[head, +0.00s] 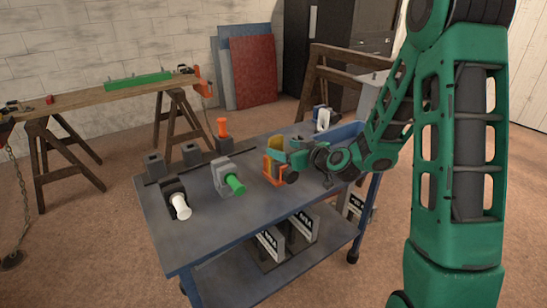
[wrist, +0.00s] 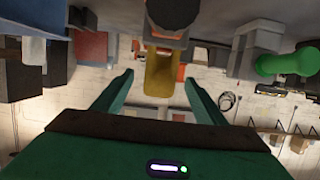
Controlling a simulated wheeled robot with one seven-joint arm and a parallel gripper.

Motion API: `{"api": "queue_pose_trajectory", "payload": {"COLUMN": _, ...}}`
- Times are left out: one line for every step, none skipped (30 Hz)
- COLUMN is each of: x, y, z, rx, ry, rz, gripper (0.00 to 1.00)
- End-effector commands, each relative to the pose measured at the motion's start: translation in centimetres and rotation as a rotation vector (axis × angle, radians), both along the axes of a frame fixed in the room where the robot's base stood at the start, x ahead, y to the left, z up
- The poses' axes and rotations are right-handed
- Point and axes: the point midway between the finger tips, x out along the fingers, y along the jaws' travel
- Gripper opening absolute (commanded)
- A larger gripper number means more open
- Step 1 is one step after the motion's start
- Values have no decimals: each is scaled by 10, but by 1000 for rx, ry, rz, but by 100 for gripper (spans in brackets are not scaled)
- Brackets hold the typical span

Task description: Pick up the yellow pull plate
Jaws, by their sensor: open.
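The yellow pull plate (head: 275,146) stands upright in an orange holder (head: 269,169) on the grey bench. In the wrist view, which looks upside down, the yellow plate (wrist: 159,74) hangs into the space between my two green fingers. My gripper (head: 284,157) is at the plate from the right in the head view and partly covers it. In the wrist view, my gripper (wrist: 160,78) is open, with a gap visible on both sides of the plate. I cannot tell how deep the plate sits between the fingers.
A grey block with a green handle (head: 235,184) and a dark block with a white handle (head: 180,205) stand left of the holder. An orange knob (head: 222,128) stands behind. A blue tray (head: 347,133) lies right, behind my wrist. The bench's front left (head: 215,235) is clear.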

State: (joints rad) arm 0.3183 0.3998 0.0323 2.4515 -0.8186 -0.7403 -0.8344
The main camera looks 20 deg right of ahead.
Motion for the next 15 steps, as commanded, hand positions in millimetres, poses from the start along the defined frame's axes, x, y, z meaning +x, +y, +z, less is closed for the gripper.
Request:
{"api": "queue_pose_trajectory", "payload": {"x": 4, "y": 2, "z": -1, "rx": 0, "ry": 0, "rz": 2, "gripper": 66}}
{"api": "queue_pose_trajectory", "payload": {"x": 7, "y": 4, "z": -2, "rx": -1, "ry": 1, "rz": 3, "gripper": 66}}
{"api": "queue_pose_trajectory", "payload": {"x": 12, "y": 6, "z": -3, "rx": -1, "ry": 0, "rz": 4, "gripper": 66}}
{"api": "queue_pose_trajectory", "payload": {"x": 16, "y": 8, "z": -4, "rx": -2, "ry": -1, "rz": 4, "gripper": 66}}
{"api": "queue_pose_trajectory", "payload": {"x": 20, "y": 9, "z": -5, "rx": -1, "ry": 0, "rz": 3, "gripper": 66}}
{"api": "queue_pose_trajectory", "payload": {"x": 25, "y": 12, "z": -6, "rx": -1, "ry": -1, "rz": 5, "gripper": 66}}
{"api": "queue_pose_trajectory", "payload": {"x": 29, "y": 13, "z": -8, "rx": -1, "ry": 0, "rz": 3, "gripper": 66}}
{"api": "queue_pose_trajectory", "payload": {"x": 33, "y": 13, "z": -9, "rx": -2, "ry": 1, "rz": 3, "gripper": 66}}
{"api": "queue_pose_trajectory", "payload": {"x": 37, "y": 14, "z": -10, "rx": -1, "ry": 0, "rz": 3, "gripper": 66}}
{"api": "queue_pose_trajectory", "payload": {"x": 39, "y": 15, "z": -11, "rx": -1, "ry": 0, "rz": 3, "gripper": 66}}
{"api": "queue_pose_trajectory", "payload": {"x": 41, "y": 16, "z": -12, "rx": -1, "ry": 0, "rz": 1, "gripper": 66}}
{"api": "queue_pose_trajectory", "payload": {"x": 43, "y": 17, "z": -12, "rx": -1, "ry": 0, "rz": 1, "gripper": 66}}
{"api": "queue_pose_trajectory", "payload": {"x": 44, "y": 17, "z": -13, "rx": -1, "ry": 0, "rz": 1, "gripper": 66}}
{"api": "queue_pose_trajectory", "payload": {"x": 45, "y": 17, "z": -13, "rx": -1, "ry": 0, "rz": 1, "gripper": 66}}
{"api": "queue_pose_trajectory", "payload": {"x": 46, "y": 17, "z": -13, "rx": -1, "ry": 0, "rz": 1, "gripper": 66}}
